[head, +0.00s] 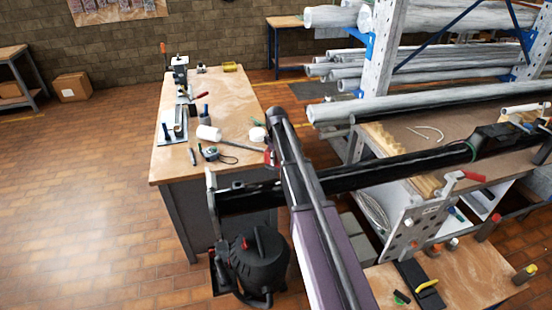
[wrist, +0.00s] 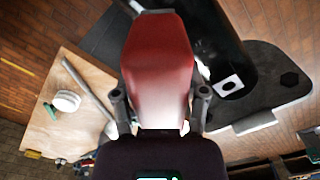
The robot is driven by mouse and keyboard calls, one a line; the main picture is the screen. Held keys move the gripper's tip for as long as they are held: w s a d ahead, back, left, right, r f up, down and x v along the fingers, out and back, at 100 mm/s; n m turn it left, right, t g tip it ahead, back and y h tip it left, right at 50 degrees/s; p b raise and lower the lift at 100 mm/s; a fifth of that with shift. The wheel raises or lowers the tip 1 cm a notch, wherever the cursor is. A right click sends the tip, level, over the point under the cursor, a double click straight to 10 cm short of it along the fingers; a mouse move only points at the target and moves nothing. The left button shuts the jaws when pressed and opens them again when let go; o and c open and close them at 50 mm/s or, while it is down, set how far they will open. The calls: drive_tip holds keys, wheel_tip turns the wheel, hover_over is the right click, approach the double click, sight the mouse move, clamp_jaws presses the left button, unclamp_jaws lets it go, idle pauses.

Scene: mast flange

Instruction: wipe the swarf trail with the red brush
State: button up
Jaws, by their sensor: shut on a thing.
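My gripper (wrist: 160,98) is shut on the red brush (wrist: 157,62), with one finger on each side of its red body. In the head view only a small red patch (head: 268,155) shows beside my arm, and the fingers are hidden. A long black mast tube (head: 390,167) runs left to right under my arm. In the wrist view its dark flange plate (wrist: 268,92) and tube (wrist: 208,40) are close to the right of the brush. I cannot tell whether the brush touches them. I cannot make out the swarf trail in either view.
A wooden workbench (head: 178,160) at the left holds a white roll (head: 208,132), a tape measure (head: 211,153) and clamps. A black vacuum (head: 258,262) stands below the mast's left end. A pipe rack (head: 378,50) stands behind right.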

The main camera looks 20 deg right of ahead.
drive_tip(key=shift+r, duration=0.1)
idle(0.3)
drive_tip(key=shift+r+p, duration=1.45)
drive_tip(key=shift+p, duration=0.05)
drive_tip(key=shift+a, duration=0.1)
